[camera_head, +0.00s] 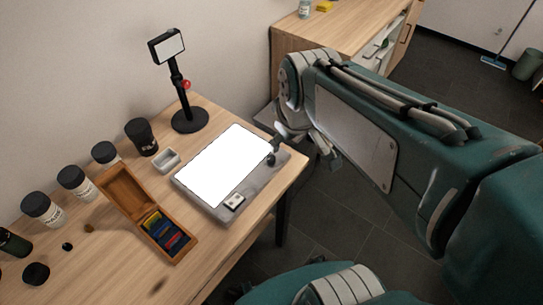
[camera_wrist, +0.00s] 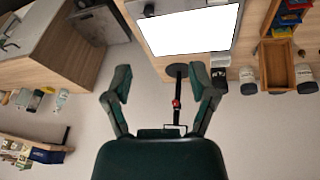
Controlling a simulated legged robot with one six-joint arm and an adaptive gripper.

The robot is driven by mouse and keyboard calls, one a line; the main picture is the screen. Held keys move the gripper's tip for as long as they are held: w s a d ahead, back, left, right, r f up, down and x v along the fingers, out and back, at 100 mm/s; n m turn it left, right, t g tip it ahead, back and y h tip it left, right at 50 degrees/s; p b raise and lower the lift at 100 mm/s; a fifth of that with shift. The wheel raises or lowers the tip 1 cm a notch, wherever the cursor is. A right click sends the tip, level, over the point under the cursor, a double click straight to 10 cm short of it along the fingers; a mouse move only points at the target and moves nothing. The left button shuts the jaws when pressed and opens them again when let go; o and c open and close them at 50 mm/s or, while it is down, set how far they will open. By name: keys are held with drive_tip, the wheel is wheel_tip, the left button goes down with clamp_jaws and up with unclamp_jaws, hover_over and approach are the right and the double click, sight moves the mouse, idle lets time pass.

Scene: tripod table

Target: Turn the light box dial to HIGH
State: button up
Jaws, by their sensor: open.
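The light box (camera_head: 226,166) lies on the wooden table with its white panel lit. It also shows at the top of the wrist view (camera_wrist: 190,31). A dark round dial (camera_head: 271,160) is on its grey frame near the right corner, and in the wrist view it is at the top edge (camera_wrist: 149,10). A small plate (camera_head: 234,201) is on the near side of the frame; its marks are too small to read. My gripper (camera_wrist: 159,82) is open with nothing between its fingers. In the head view it is beside the dial's corner, partly hidden by my arm; contact cannot be told.
A black phone stand (camera_head: 188,118) stands behind the light box. A small grey dish (camera_head: 167,160), a dark cup (camera_head: 141,137), an open wooden box (camera_head: 126,193) and several lidded jars are on the left. A wooden cabinet (camera_head: 345,37) stands beyond the table.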

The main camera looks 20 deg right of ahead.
drive_tip(key=w+f+n+g, duration=0.2)
drive_tip(key=w+f+n, duration=0.35)
drive_tip(key=w, duration=0.25)
drive_tip(key=n+g, duration=0.2)
drive_tip(key=n, duration=0.3)
hover_over(272, 158)
wheel_tip(272, 158, down, 10)
drive_tip(key=shift+m, duration=0.35)
wheel_tip(272, 158, down, 10)
drive_tip(key=shift+w, duration=0.1)
clamp_jaws()
